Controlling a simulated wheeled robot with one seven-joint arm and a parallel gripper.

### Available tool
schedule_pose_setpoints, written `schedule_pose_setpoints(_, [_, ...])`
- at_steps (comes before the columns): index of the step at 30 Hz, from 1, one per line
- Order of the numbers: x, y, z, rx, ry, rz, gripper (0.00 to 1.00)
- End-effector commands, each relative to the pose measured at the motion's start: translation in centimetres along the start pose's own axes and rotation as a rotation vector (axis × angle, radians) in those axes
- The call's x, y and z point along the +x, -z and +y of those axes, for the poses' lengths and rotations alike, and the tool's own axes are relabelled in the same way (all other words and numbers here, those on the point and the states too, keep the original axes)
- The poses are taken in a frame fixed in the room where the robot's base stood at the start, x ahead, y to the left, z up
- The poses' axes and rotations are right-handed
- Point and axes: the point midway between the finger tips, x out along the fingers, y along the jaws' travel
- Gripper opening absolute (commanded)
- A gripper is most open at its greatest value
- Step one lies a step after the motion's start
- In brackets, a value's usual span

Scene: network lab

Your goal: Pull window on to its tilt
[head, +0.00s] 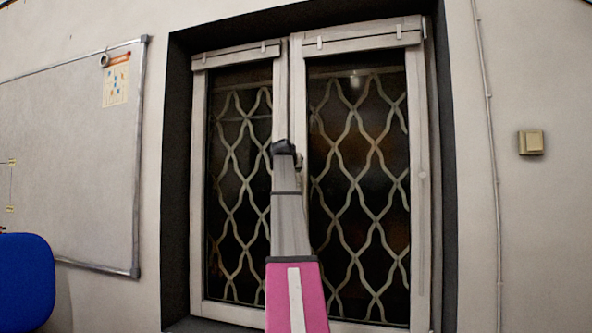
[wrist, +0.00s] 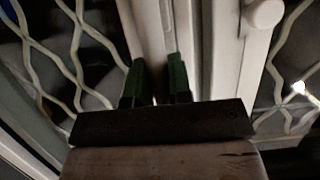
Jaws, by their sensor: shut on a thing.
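The window (head: 299,90) is a pale double-sash frame set in a dark recess, with dark panes behind a wavy pale lattice. I cannot tell whether either sash is tilted. My gripper (head: 283,148) is at the middle uprights, about mid-height, where the two sashes meet. In the wrist view, my gripper's two dark green fingers (wrist: 157,82) stand either side of a pale upright part of the window (wrist: 150,30) and are shut on it. My arm hides part of the middle uprights below. A white rounded knob (wrist: 265,14) shows to the right in the wrist view.
A whiteboard (head: 70,170) with a small poster (head: 116,80) hangs on the left wall. A blue chair back (head: 26,275) is at the lower left. A light switch (head: 531,142) and a thin vertical pipe (head: 489,130) are on the right wall.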

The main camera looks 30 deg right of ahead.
Motion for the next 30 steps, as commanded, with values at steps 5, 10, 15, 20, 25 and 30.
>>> schedule_pose_setpoints(5, [-0.6,-0.3,0.0,0.001,0.001,-0.001,0.0])
schedule_pose_setpoints(10, [-1.1,-0.5,0.0,0.001,0.001,0.0,0.0])
schedule_pose_setpoints(15, [-1.5,-0.6,0.0,0.001,0.001,0.001,0.0])
schedule_pose_setpoints(20, [-2.0,-0.7,0.0,0.001,0.001,0.002,0.0])
schedule_pose_setpoints(25, [-2.5,-0.8,0.0,0.0,0.001,0.004,0.0])
schedule_pose_setpoints(30, [-2.9,-0.9,0.0,0.0,0.001,0.006,0.0])
